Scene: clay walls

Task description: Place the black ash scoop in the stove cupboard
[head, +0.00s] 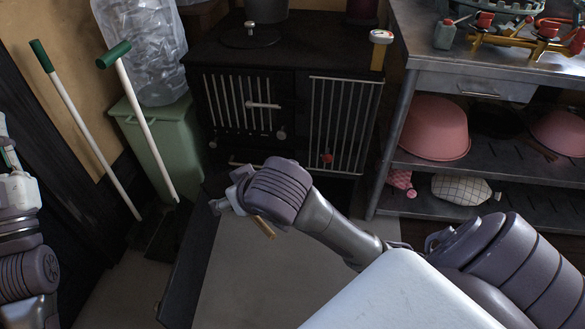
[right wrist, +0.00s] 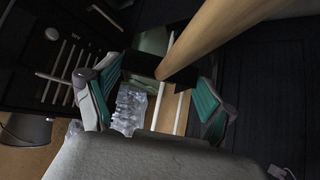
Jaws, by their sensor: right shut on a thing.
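My right gripper (head: 228,203) is in front of the stove, low over the floor, mostly hidden by its wrist. It is shut on the black ash scoop, whose pale wooden handle (head: 263,227) sticks out below the wrist. In the right wrist view the handle (right wrist: 225,35) runs between the teal-padded fingers (right wrist: 152,97), with a dark part (right wrist: 150,66) at its end; the scoop's full shape is hidden. The black stove (head: 290,60) has two barred doors; the right one (head: 345,120) looks shut. My left gripper (head: 8,152) is cut off at the left edge, its jaws unclear.
A green bin (head: 150,140) with a clear bag and two green-topped white poles (head: 140,110) stand left of the stove. A metal shelf with pink bowls (head: 435,128) stands right. A long dark slab (head: 190,260) lies below my right gripper. Grey floor beside it is clear.

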